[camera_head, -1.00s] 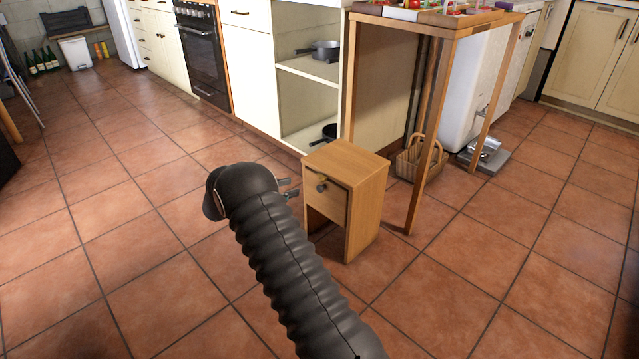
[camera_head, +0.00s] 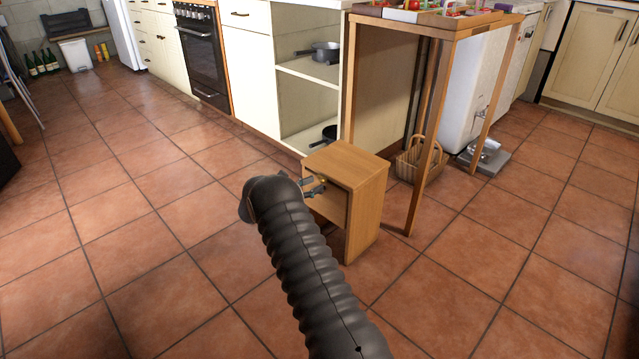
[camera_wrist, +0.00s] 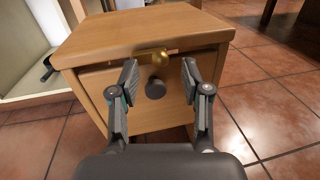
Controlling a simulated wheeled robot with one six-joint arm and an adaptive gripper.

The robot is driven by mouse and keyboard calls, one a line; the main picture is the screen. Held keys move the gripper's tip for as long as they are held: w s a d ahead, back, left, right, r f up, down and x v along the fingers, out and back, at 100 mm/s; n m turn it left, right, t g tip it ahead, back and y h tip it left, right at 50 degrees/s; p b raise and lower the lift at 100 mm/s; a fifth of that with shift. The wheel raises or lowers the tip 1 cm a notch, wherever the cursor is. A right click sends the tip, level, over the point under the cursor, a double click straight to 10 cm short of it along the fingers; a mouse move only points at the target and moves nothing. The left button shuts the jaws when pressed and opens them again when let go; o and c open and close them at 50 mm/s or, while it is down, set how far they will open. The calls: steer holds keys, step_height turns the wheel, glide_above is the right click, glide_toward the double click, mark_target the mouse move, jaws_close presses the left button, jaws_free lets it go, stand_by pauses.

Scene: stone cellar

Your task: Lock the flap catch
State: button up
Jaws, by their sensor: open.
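A small wooden cabinet (camera_head: 366,205) stands on the tiles, and it also fills the upper middle of the wrist view (camera_wrist: 150,25). Its front has a wooden flap (camera_wrist: 98,84) with a dark gap along the upper edge. A brass-coloured catch piece (camera_wrist: 153,57) sits at the top middle of the flap. A dark round knob (camera_wrist: 155,90) is just below it. My gripper (camera_wrist: 159,77) is open, with one finger on either side of the catch and knob, apart from both. In the head view my gripper (camera_head: 316,186) is at the cabinet front and hides the catch.
A tall wooden table (camera_head: 447,27) stands right behind the cabinet, its front leg close by. A wicker basket (camera_head: 420,160) lies under it. An open shelf unit with pans (camera_head: 322,50) is behind to the left. The tiled floor (camera_head: 130,240) to the left is clear.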

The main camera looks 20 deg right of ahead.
mark_target(322, 181)
steer(key=shift+w+d, duration=0.15)
steer(key=shift+d, duration=0.6)
steer(key=shift+w+d, duration=0.15)
steer(key=shift+d, duration=0.55)
jaws_close()
